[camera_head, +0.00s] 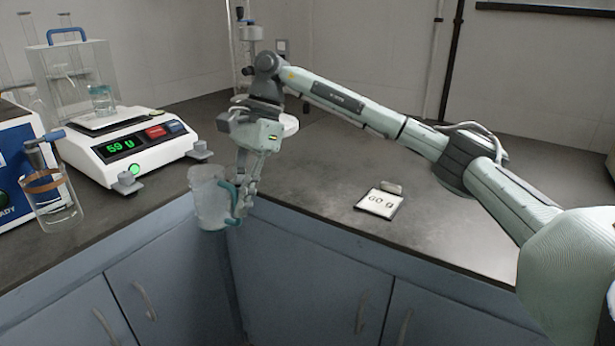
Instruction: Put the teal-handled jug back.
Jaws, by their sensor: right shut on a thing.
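The teal-handled jug (208,200) is a clear, frosted-looking vessel with a teal handle (235,198) on its right side. It is roughly upright at the inner corner of the counter, in front of the counter's edge. My right gripper (243,195) reaches down from above and is shut on the jug at its handle side. The fingertips are partly hidden against the handle. My left gripper is not in view.
A white balance (150,150) reading about 59 g holds a small glass beaker (101,99). A glass beaker with a brown band (52,200) stands at the left. A "GO" card (380,203) lies on the right counter (450,228), which is mostly clear.

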